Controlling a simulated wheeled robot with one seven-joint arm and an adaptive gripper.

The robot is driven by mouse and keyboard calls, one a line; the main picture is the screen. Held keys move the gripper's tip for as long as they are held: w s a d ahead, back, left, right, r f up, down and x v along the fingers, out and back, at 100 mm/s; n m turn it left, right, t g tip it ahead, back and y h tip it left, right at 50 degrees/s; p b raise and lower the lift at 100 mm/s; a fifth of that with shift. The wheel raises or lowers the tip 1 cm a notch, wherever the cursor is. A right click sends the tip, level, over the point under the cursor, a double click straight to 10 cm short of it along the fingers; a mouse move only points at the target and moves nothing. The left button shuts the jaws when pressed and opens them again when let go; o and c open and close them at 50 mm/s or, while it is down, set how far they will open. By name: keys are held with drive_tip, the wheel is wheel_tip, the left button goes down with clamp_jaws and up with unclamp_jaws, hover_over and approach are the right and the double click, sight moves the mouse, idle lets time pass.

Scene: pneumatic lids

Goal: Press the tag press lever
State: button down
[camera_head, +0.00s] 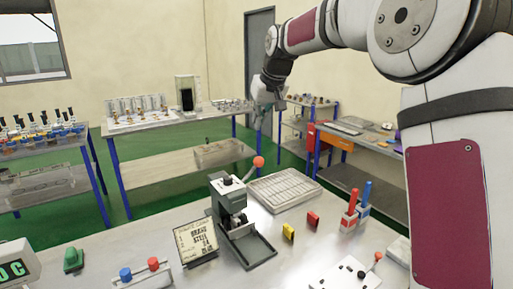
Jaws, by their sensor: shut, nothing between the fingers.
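A grey-green tag press (230,205) stands upright on the near table, left of the picture's middle. Its lever slants up to the right and ends in an orange ball knob (258,161). My gripper (262,126) points down and is shut and empty. It shows straight above the knob in the picture, apart from it. How far it is from the knob in depth I cannot tell.
Yellow (289,231) and red (313,219) tags stand to the right. Red and blue-handled tools (357,208) stand farther right. Bare tabletop lies between these things.

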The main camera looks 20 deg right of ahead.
drive_tip(key=shift+f, duration=0.1)
wheel_tip(320, 180, down, 9)
drive_tip(key=w+p, duration=0.1)
drive_tip(key=p, duration=0.3)
drive_tip(key=shift+a, duration=0.25)
drive_tip(key=shift+f, duration=0.2)
